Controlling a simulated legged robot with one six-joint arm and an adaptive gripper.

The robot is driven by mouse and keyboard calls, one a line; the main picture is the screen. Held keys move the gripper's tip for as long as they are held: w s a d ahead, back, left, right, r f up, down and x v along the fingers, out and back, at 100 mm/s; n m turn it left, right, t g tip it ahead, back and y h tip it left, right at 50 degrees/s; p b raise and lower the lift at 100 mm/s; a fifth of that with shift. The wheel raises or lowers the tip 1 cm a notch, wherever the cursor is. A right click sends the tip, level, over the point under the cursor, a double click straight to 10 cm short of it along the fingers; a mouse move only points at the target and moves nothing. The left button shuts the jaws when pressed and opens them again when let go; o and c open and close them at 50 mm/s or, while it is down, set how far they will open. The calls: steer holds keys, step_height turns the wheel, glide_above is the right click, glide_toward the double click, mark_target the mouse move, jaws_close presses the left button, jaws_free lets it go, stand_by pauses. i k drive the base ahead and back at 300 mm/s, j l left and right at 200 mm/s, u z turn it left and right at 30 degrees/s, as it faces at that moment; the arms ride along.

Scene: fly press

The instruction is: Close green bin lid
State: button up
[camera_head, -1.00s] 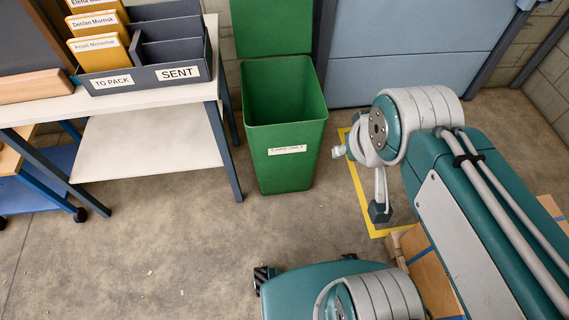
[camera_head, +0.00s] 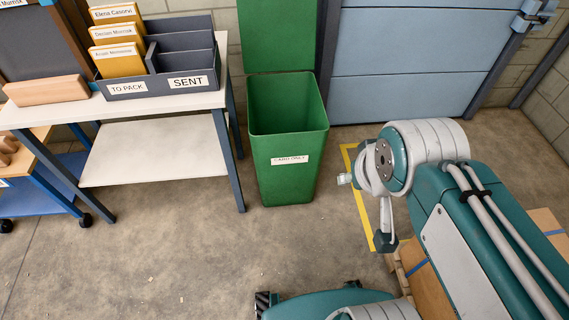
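The green bin (camera_head: 286,170) stands on the floor in the middle, with a white label on its front. Its mouth is open and its inside looks empty. The green lid (camera_head: 277,36) stands upright behind the bin's rear rim, and its top is cut off by the picture edge. My arm comes in from the lower right. My gripper (camera_head: 384,238) appears as a small dark part low at the arm's far end, right of the bin and apart from it. Its fingers are not clear, so open or shut cannot be told.
A white table (camera_head: 165,104) with a lower shelf stands close left of the bin, carrying a grey file sorter (camera_head: 160,86) with yellow folders. A blue-grey door (camera_head: 420,60) is behind. Cardboard boxes (camera_head: 420,278) lie under my arm.

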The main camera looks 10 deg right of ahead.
mark_target(276, 36)
steer(key=i+j, duration=0.2)
steer(key=i+j+z, duration=0.1)
steer(key=j, duration=0.25)
steer(key=i+j+z, duration=0.15)
steer(key=i+j, duration=0.3)
steer(key=i, duration=0.2)
steer(key=i+j+z, duration=0.1)
steer(key=i+j, duration=0.4)
steer(key=i, duration=0.1)
